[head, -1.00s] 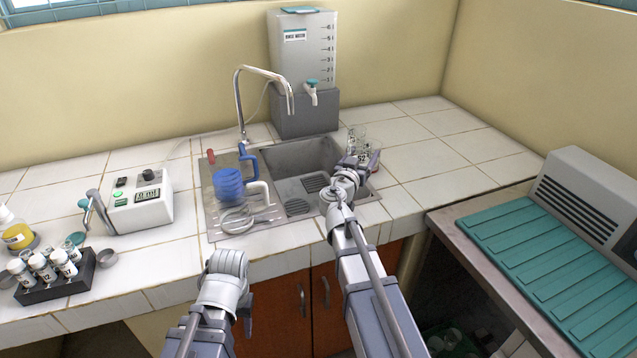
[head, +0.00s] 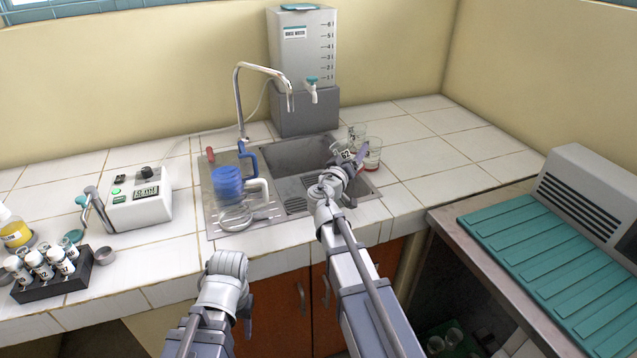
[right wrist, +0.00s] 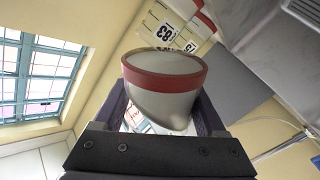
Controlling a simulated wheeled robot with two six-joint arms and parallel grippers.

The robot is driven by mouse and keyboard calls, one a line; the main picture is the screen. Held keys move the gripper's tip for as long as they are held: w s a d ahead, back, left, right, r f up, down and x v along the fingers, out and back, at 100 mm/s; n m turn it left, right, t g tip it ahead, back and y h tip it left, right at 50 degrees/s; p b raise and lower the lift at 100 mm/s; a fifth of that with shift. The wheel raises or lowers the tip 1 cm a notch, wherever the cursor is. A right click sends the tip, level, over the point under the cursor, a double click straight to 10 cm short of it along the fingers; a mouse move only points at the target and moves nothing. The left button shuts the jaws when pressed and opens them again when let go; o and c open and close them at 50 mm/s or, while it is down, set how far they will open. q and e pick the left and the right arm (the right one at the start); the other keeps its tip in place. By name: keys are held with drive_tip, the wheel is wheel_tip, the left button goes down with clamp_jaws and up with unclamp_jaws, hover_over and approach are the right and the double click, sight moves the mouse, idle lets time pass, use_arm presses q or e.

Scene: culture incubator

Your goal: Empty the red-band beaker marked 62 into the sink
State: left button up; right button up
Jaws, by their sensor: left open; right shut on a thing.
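The red-band beaker marked 62 (head: 346,155) is in my right gripper (head: 350,162), over the right part of the sink (head: 290,160). In the right wrist view the beaker (right wrist: 165,82) sits between the dark fingers, its red band near the wide end. Its contents and exact tilt are hard to tell. My right gripper (right wrist: 165,125) is shut on it. My left gripper (head: 246,312) is open, low in front of the counter and away from the sink; its fingertips are mostly hidden.
Other beakers (head: 372,158) stand right of the sink, close to my right gripper; one label reads 83 (right wrist: 165,33). A faucet (head: 240,100) arches over the sink. A rinse-water tank (head: 303,50) stands behind.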

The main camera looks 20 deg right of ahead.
drive_tip(key=shift+w+a+f+n, duration=0.25)
drive_tip(key=shift+f+n, duration=0.05)
drive_tip(key=shift+n, duration=0.5)
drive_tip(key=shift+a+f+n+b, duration=0.1)
drive_tip(key=shift+f+n+b, duration=0.1)
drive_tip(key=shift+n+b, duration=0.3)
drive_tip(key=shift+f+n+b, duration=0.9)
drive_tip(key=shift+f+b, duration=0.15)
drive_tip(key=shift+f, duration=0.05)
drive_tip(key=shift+f+n+b, duration=0.25)
drive_tip(key=shift+n, duration=0.6)
drive_tip(key=shift+f+n+b, duration=0.25)
drive_tip(key=shift+n, duration=0.6)
idle(0.6)
drive_tip(key=shift+w+a+r+n+p, duration=0.45)
drive_tip(key=shift+w+a+n, duration=0.05)
drive_tip(key=shift+n, duration=0.4)
idle(0.4)
drive_tip(key=shift+w+a+f+n+b, duration=0.2)
drive_tip(key=shift+f+n+b, duration=0.15)
drive_tip(key=shift+n, duration=0.45)
idle(0.5)
drive_tip(key=shift+r, duration=0.1)
